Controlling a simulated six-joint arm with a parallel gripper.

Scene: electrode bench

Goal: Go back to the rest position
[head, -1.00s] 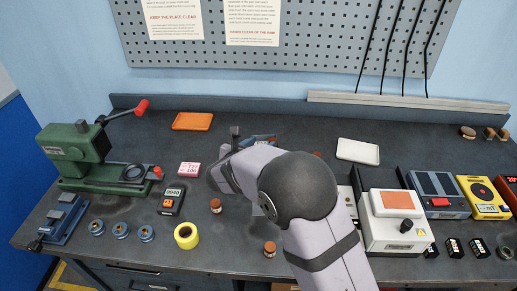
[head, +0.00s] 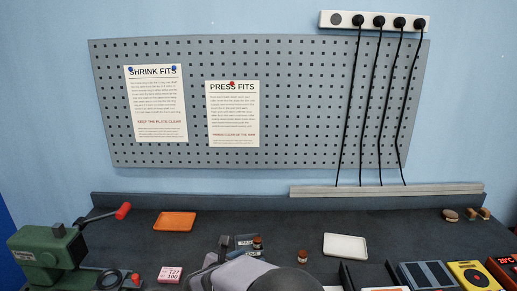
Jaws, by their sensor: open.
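My gripper (head: 222,250) shows at the bottom centre of the head view, above the bench. My own arm hides most of it, and the arm runs off the bottom edge. It is open, and I see nothing held in it. I cannot tell how far above the bench my gripper is.
An orange tray (head: 175,222) and a white tray (head: 345,246) lie towards the back. A green press (head: 48,254) with a red-knobbed lever stands at left. A pink-white timer card (head: 171,275) is near it. Blue (head: 428,276) and yellow (head: 475,275) devices stand at right.

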